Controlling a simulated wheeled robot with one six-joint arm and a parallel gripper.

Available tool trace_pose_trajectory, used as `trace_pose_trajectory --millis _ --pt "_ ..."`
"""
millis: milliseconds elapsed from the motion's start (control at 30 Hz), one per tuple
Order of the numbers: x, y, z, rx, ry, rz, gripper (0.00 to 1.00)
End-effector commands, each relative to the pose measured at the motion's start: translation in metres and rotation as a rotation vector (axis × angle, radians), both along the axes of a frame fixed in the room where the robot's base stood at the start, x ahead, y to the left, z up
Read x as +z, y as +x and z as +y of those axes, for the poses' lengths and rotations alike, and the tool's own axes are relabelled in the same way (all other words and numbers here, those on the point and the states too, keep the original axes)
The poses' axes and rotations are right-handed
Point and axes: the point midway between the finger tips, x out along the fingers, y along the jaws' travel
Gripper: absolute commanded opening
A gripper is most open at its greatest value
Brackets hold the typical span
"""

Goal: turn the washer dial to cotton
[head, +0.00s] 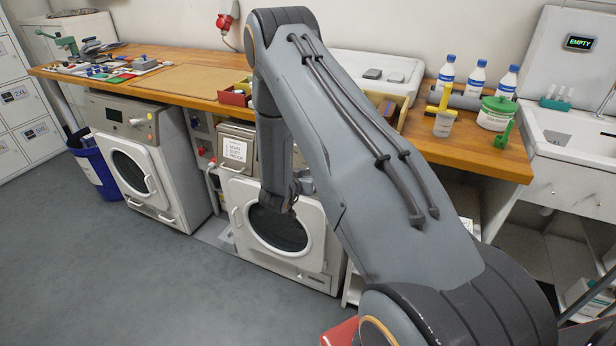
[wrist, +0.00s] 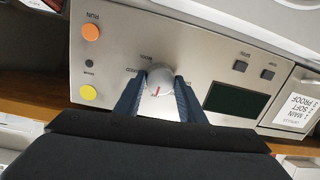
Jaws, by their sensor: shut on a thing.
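The washer dial (wrist: 160,80) is a round pale knob with a short red mark, on the washer's grey control panel (wrist: 205,50). The panel appears upside down in the wrist view. My gripper (wrist: 160,92) has its two blue fingers on either side of the dial, shut on it. The small words around the dial are too blurred or covered to read surely, so I cannot tell which setting the mark points at. In the head view the washer (head: 322,252) stands under the counter; my arm hides its dial and my gripper's fingertips.
The panel also has an orange RUN button (wrist: 91,32), a yellow button (wrist: 89,92), two dark buttons and a dark display (wrist: 235,98). A labelled detergent drawer (wrist: 297,105) is beside them. The wooden counter (head: 180,78) runs above; another machine (head: 140,160) stands left. The floor in front is clear.

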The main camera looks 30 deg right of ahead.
Motion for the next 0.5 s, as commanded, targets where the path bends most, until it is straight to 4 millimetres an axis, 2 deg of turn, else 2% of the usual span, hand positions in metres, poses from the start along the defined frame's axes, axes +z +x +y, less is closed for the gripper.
trace_pose_trajectory --millis 500 --pt "-0.0016 -0.0005 -0.0007 -0.125 0.241 -0.311 0.14"
